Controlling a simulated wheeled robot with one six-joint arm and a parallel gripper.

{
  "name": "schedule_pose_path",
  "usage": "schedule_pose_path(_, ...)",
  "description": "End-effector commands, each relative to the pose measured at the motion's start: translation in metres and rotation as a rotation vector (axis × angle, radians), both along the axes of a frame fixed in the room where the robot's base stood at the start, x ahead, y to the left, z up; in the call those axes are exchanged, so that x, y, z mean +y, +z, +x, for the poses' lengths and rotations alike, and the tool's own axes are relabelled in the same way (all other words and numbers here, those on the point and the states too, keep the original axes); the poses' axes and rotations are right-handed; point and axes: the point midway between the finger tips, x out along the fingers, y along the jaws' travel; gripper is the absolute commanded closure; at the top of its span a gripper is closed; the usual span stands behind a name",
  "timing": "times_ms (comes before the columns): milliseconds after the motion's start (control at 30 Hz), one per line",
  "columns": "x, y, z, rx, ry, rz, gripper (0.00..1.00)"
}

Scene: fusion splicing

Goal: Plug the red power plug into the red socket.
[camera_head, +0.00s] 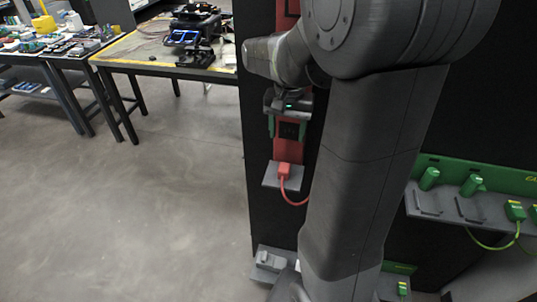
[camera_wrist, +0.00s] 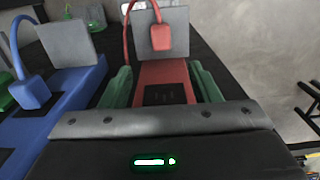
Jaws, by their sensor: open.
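The red power plug (camera_head: 284,169) rests on a small grey shelf (camera_head: 270,182) on the dark panel, with a red cable curling from it. In the wrist view the plug (camera_wrist: 152,38) is beyond my fingertips, near the top. The red socket shows as a dark square outlet (camera_wrist: 165,94) on the red strip (camera_wrist: 150,72), between my green fingers. My gripper (camera_head: 287,135) is open and empty in front of the red strip, above the plug in the head view. The wrist view also shows the spread fingers (camera_wrist: 162,78). How far they are from the panel is hard to tell.
A blue strip with a blue plug (camera_wrist: 30,92) and grey shelf runs beside the red one in the wrist view. Green plugs (camera_head: 516,211) sit on a grey shelf at the right. Workbenches (camera_head: 160,68) stand at the back left; the floor (camera_head: 150,190) there is clear.

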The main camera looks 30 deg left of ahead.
Motion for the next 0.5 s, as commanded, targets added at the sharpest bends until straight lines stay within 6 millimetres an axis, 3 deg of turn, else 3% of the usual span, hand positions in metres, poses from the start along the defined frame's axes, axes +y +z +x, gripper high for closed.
schedule_pose_path(333, 0.000, -0.001, 0.000, 0.000, 0.000, 0.000, 0.44)
schedule_pose_path(500, -0.001, -0.021, -0.001, 0.003, 0.000, -0.004, 0.44)
